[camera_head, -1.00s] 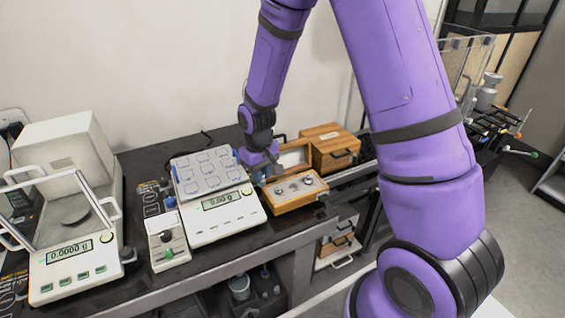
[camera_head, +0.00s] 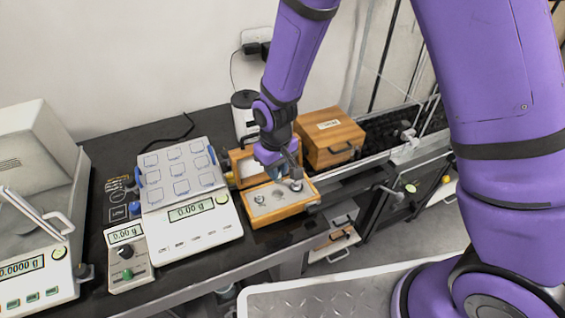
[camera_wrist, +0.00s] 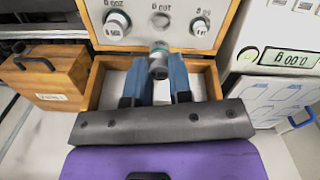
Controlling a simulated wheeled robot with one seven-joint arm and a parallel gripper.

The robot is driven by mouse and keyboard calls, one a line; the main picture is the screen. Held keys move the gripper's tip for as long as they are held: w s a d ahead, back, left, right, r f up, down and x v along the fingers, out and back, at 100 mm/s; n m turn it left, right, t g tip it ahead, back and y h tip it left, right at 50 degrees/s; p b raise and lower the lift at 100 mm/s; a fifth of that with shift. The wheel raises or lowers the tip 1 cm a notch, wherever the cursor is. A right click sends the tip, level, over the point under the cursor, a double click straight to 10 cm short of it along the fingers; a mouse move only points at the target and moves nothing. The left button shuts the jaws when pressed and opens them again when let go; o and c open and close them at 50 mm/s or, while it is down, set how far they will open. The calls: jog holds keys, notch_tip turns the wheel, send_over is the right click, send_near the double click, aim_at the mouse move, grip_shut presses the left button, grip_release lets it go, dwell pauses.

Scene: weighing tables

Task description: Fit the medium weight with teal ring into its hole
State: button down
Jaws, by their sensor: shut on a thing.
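The open wooden weight case (camera_head: 283,212) stands right of the balance, and its light panel with holes also shows at the top of the wrist view (camera_wrist: 231,14). My gripper (camera_head: 277,172) is over the back part of the case. In the wrist view my gripper (camera_wrist: 158,72) has its blue fingers shut on a small grey metal weight (camera_wrist: 159,58), held just short of the panel. An empty round hole (camera_wrist: 160,19) shows in the panel's middle, between a seated left weight (camera_wrist: 117,22) and right weight (camera_wrist: 201,27).
A balance with a gridded tray (camera_head: 205,228) stands left of the case, with a small control box (camera_head: 127,258) beside it. A closed wooden box (camera_head: 330,138) stands behind right. A glass-shielded balance (camera_head: 40,270) is at far left.

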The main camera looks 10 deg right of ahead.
jog(key=shift+f, duration=2.35)
jog(key=shift+f, duration=1.25)
jog(key=c, duration=0.9)
grip_release()
jog(key=shift+c, duration=0.2)
jog(key=shift+r, duration=0.1)
